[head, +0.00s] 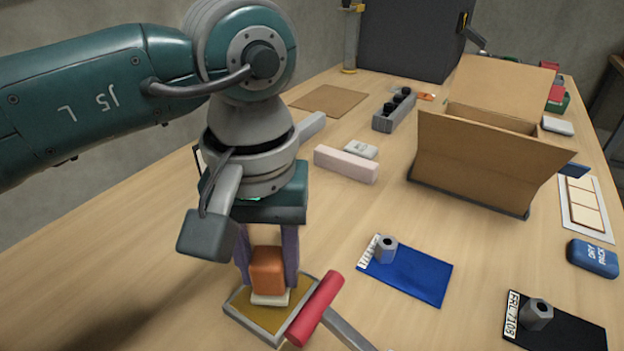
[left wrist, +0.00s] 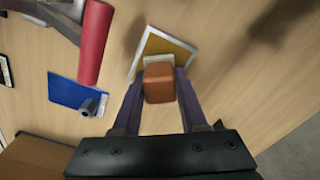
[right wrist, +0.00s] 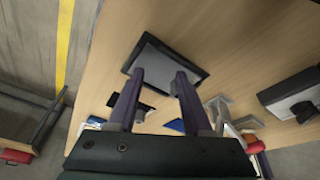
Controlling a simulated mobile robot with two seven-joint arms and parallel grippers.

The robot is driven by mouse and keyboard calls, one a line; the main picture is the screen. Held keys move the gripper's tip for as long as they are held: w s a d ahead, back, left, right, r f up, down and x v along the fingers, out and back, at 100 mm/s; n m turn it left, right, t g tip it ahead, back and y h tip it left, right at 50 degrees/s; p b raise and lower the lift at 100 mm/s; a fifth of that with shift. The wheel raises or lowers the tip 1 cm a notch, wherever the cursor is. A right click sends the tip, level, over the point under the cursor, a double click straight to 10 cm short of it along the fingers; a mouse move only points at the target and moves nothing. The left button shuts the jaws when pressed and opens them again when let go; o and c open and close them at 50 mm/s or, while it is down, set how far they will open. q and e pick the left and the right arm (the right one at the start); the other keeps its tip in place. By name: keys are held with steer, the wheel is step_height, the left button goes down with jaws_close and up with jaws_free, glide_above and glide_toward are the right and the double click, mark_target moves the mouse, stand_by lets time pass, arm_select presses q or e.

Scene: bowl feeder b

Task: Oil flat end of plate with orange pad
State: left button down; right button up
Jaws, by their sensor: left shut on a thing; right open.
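My left gripper (head: 268,272) is shut on the orange pad (head: 268,262), an orange block with a pale underside. The pad is upright over a shallow grey-rimmed tray with an ochre inside (head: 262,319). Whether it touches the tray is hard to tell. The left wrist view also shows the pad (left wrist: 159,84) between the fingers, with the tray (left wrist: 180,47) beyond. I cannot identify the plate surely. My right gripper (right wrist: 159,73) is open and empty in the right wrist view, with a dark-edged grey panel (right wrist: 160,58) beyond its fingertips; it does not show in the head view.
An open cardboard box (head: 480,160) stands behind. The table's left side is clear.

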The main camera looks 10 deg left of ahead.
mark_target(267, 256)
arm_select(q)
steer(key=shift+f+b, duration=0.5)
steer(key=shift+b, duration=0.05)
arm_select(e)
steer(key=shift+a+f, duration=0.1)
steer(key=shift+f, duration=0.5)
stand_by(0.9)
arm_select(q)
steer(key=shift+r+p, duration=2.4)
steer(key=shift+r, duration=1.25)
arm_select(e)
steer(key=shift+r, duration=2.45)
